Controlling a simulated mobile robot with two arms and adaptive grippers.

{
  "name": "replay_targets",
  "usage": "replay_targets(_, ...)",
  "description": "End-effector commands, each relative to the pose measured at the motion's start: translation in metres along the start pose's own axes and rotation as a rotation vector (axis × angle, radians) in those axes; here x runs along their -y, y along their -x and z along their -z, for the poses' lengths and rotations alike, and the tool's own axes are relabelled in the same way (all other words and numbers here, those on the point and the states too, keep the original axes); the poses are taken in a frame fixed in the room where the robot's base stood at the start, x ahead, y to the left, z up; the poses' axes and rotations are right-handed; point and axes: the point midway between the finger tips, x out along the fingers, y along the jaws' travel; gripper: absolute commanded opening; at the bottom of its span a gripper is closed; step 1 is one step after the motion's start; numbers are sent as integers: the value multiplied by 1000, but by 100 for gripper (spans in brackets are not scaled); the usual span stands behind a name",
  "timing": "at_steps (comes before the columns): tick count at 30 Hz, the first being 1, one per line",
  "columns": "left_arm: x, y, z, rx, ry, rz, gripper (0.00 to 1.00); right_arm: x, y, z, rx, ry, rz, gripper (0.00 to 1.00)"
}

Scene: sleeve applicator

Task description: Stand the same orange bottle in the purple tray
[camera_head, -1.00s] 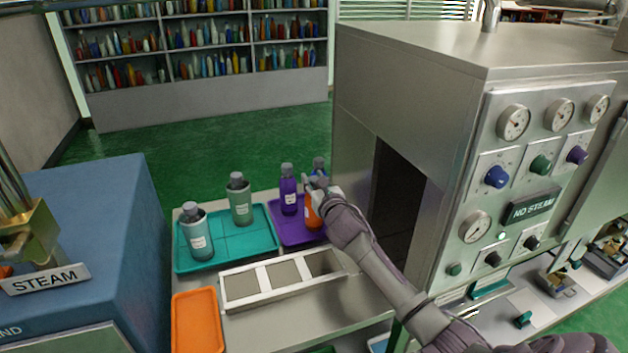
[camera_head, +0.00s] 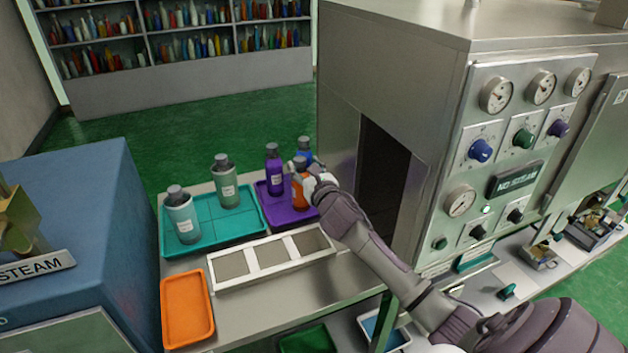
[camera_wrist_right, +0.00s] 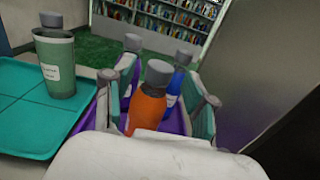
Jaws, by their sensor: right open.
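The orange bottle (camera_head: 299,190) with a grey cap stands upright in the purple tray (camera_head: 287,216), next to a purple bottle (camera_head: 274,170) and a blue bottle (camera_head: 304,156). In the right wrist view the orange bottle (camera_wrist_right: 147,109) is between the spread fingers of my right gripper (camera_wrist_right: 160,98). The right gripper also shows in the head view (camera_head: 310,181), open around the bottle; its fingers partly hide the bottle and tray there. The bottle's base is hidden in the wrist view. My left gripper is not in view.
A teal tray (camera_head: 206,244) with two bottles stands left of the purple tray. A white three-cell rack (camera_head: 262,268) and an orange tray (camera_head: 187,309) are nearer. The steel machine (camera_head: 345,150) rises close on the right of the purple tray.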

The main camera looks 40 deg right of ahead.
Motion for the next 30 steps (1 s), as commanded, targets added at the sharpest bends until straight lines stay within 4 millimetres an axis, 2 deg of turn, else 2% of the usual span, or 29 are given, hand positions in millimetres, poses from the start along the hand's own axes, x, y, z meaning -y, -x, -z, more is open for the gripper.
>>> replay_targets(1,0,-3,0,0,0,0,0,0,13,3,-2,5,-1,57)
replay_targets(6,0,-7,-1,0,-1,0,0,0,49,2,-1,3,-1,57)
replay_targets(12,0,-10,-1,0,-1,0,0,0,76,1,-1,1,0,57)
replay_targets(17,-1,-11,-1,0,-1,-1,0,1,82,0,0,0,1,57)
replay_targets(30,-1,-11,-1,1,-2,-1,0,0,82,0,0,0,1,57)
